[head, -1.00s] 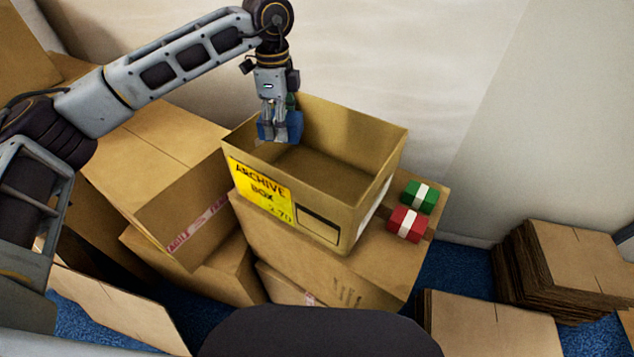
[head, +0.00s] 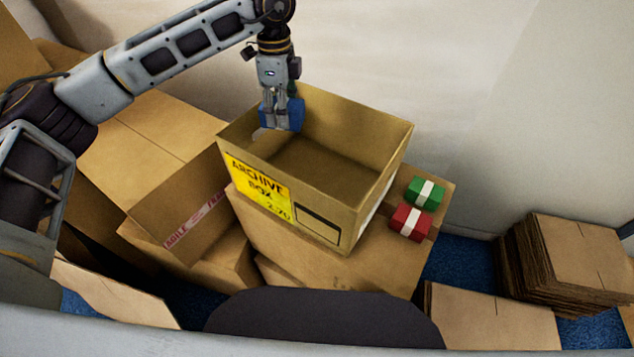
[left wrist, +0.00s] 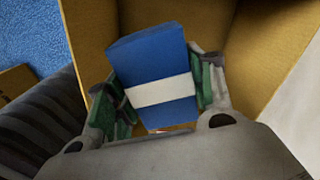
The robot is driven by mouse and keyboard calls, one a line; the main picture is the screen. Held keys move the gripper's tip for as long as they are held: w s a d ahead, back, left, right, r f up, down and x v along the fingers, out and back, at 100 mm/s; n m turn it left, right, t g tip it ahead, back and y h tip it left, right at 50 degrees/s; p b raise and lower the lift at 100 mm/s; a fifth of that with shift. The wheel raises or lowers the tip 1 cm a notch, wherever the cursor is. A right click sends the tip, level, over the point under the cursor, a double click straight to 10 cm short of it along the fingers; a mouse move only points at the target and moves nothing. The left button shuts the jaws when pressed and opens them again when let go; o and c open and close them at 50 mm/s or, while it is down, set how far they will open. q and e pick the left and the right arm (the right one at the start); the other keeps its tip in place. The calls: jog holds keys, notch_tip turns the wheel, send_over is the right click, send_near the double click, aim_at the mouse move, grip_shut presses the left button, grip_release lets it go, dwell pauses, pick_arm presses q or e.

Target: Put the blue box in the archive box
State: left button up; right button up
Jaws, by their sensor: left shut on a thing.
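The blue box (head: 281,115) is held in my left gripper (head: 280,106) at the left part of the archive box's opening. In the left wrist view, the blue box (left wrist: 152,75) with its white band sits between the two green-padded fingers of my left gripper (left wrist: 160,92). The archive box (head: 300,215) is an open carton with a yellow label on its front, standing on another carton. Its visible floor is empty. The blue box's exact height against the rim is hard to tell. My right gripper is not in view.
A green box (head: 425,193) and a red box (head: 410,222), each with a white band, lie on the carton right of the archive box. An open carton (head: 185,215) stands to the left. Flat cardboard stacks (head: 565,260) lie at the right.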

pick_arm(q)
jog(key=shift+s+f, duration=0.2)
jog(key=shift+f, duration=0.5)
notch_tip(320, 180, down, 11)
jog(key=b, duration=0.1)
jog(key=shift+f+b, duration=0.2)
jog(key=shift+b, duration=0.1)
jog(key=shift+w+f+p, duration=0.1)
jog(key=shift+f+p, duration=0.65)
jog(key=shift+f, duration=2.35)
jog(key=shift+f+p, duration=0.45)
jog(key=shift+f, duration=1.4)
